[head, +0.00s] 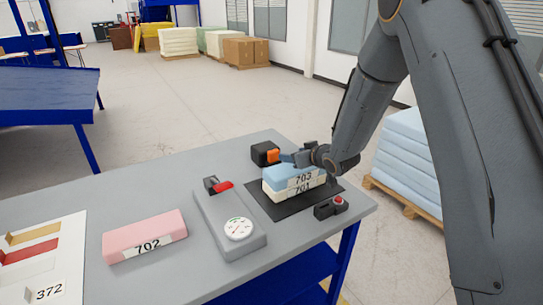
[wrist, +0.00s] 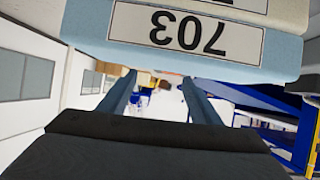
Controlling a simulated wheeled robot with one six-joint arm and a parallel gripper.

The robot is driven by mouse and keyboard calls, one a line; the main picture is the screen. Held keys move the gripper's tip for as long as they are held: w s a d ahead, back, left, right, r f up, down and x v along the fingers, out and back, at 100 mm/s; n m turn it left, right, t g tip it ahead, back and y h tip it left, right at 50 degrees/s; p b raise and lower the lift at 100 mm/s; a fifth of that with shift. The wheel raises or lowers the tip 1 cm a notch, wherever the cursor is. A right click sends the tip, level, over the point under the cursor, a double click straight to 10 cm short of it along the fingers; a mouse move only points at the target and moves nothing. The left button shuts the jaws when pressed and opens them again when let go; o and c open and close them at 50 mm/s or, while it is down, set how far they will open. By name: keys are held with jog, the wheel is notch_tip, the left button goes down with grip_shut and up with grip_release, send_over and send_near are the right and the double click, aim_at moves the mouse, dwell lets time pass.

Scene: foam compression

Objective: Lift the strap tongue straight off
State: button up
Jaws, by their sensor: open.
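An orange piece (head: 273,155), which looks like the strap tongue, sits at the front of a black box (head: 262,152) at the back of the table. My gripper (head: 287,157) is open, with its fingertips close beside the orange piece; I cannot tell if they touch it. In the wrist view, my two fingers (wrist: 157,82) stand apart, and a thin orange strip shows beyond their tips. A blue foam block (head: 284,178) labelled 703 lies on a cream block (head: 290,189) labelled 701, beside and below my gripper. The 703 label also shows upside down in the wrist view (wrist: 186,33).
The blocks rest on a black mat (head: 264,208). A small black box with a red button (head: 331,206) stands in front. Left are a grey dial gauge unit (head: 231,220) with a red lever, a pink block (head: 144,237) labelled 702, and a white board (head: 66,240).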

aim_at(275, 153)
jog(key=shift+y, duration=0.6)
jog(key=shift+s+a+p+x, duration=0.25)
jog(key=shift+p+x, duration=0.45)
jog(key=shift+x, duration=0.95)
jog(key=shift+s+a+p+x, duration=0.1)
jog(key=shift+a+p+x, duration=0.4)
jog(key=shift+x, duration=1.1)
jog(key=shift+s+a+p+x, duration=0.15)
jog(key=shift+p+x, duration=0.7)
jog(key=shift+x, duration=0.8)
jog(key=shift+r, duration=0.15)
jog(key=c, duration=1.1)
jog(key=shift+c, duration=0.2)
